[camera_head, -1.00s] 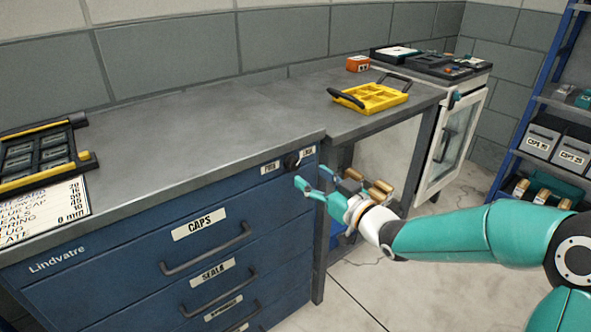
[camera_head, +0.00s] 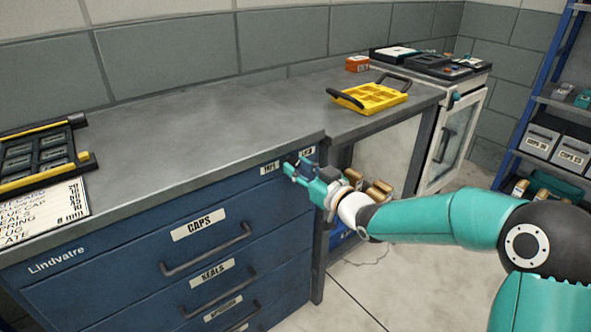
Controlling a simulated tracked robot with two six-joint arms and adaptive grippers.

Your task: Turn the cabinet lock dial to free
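The blue cabinet (camera_head: 110,262) stands at the left under a grey worktop, with several labelled drawers. Its lock dial is at the upper right corner of the front, between two small white labels, the left one (camera_head: 270,168) and the right one (camera_head: 307,152). My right gripper (camera_head: 293,164) is at the dial, its teal fingers pointing left at the cabinet front. The fingers and hand cover most of the dial, so its setting is hidden. I cannot tell whether the fingers touch or grip it. My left gripper is not in view.
A black and yellow tray (camera_head: 84,160) and a printed sheet (camera_head: 42,212) lie on the worktop at left. A yellow tray (camera_head: 350,101) sits on the farther bench. A white glass-door unit (camera_head: 436,172) and blue shelving (camera_head: 521,125) stand at right.

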